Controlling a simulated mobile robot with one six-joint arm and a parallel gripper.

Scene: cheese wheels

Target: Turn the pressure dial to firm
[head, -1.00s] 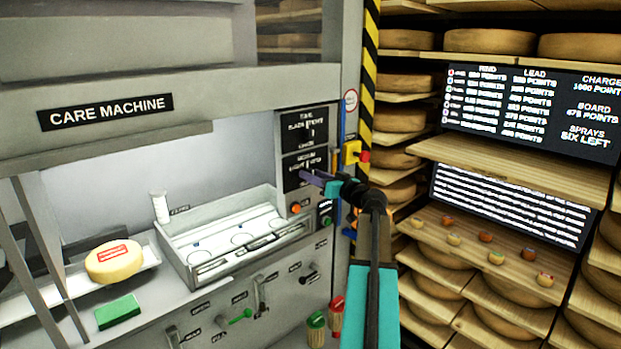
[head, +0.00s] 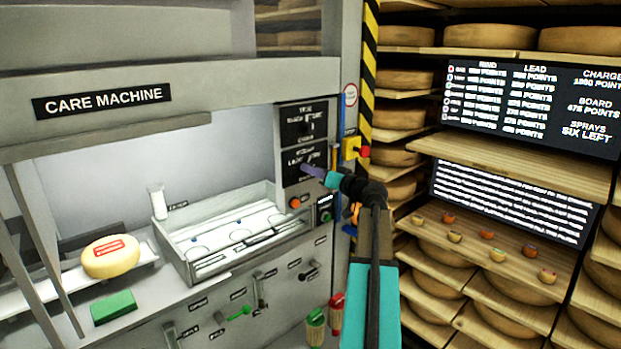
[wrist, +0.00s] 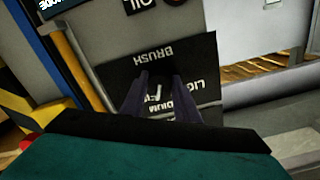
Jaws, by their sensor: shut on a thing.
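The pressure dial's black panel (head: 291,174) is the lower of two dark panels on the care machine, right of the tray bay. Its light, medium and firm lettering is partly covered. In the wrist view the panel (wrist: 112,75) appears upside down, with "BRUSH" and parts of the other words readable. My gripper (head: 303,167) reaches in from the right, with its purple fingers at the panel. In the wrist view my gripper (wrist: 163,92) is shut on the dark dial knob between the fingers. The knob is mostly hidden, and I cannot tell which setting it points to.
Another dial panel (head: 303,124) sits directly above. An orange button (head: 295,203) is just below, and a yellow box with a red button (head: 352,149) stands to the right. A cheese wheel (head: 111,257) and green block (head: 114,306) lie at left.

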